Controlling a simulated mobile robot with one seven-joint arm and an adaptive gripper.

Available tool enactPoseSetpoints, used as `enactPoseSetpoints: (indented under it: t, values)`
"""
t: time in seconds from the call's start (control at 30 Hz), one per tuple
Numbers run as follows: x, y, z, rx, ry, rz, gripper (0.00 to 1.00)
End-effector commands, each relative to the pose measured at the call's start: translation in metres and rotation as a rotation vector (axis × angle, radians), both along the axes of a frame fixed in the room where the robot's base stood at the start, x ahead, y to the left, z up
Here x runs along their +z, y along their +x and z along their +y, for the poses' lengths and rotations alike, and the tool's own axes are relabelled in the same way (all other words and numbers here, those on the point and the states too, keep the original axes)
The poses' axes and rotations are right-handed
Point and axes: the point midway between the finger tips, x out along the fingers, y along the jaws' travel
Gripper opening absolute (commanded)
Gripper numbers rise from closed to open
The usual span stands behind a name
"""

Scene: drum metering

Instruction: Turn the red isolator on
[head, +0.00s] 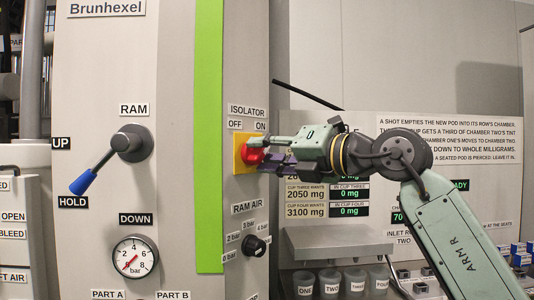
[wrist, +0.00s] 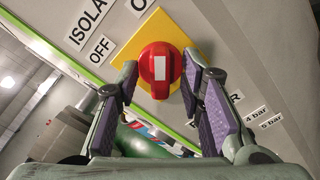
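The red isolator knob (head: 250,156) sits on a yellow plate (head: 238,160) on the grey panel, under the labels ISOLATOR, OFF and ON. In the wrist view the knob (wrist: 159,72) is a round disc with a raised bar and a white mark. The bar runs up and down that picture, its upper end pointing closer to the partly cut-off ON label than to OFF. My gripper (head: 264,150) is at the knob. In the wrist view its purple-padded fingers (wrist: 160,80) stand apart, one on each side of the knob; firm contact cannot be told.
A blue-tipped RAM lever (head: 105,160) and a pressure gauge (head: 135,256) are on the panel at left. A black RAM AIR knob (head: 255,246) is below the isolator. A shelf (head: 335,243) and several cups (head: 330,284) are below my arm.

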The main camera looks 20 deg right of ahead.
Motion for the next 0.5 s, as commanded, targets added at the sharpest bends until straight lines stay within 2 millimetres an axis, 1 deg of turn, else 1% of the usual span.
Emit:
enactPoseSetpoints:
  t: [0.17, 0.5]
  values:
    - [0.0, -0.014, -0.009, -0.003, 0.0, 0.0, 0.35]
    - [0.0, -0.076, -0.043, -0.004, 0.001, -0.001, 0.35]
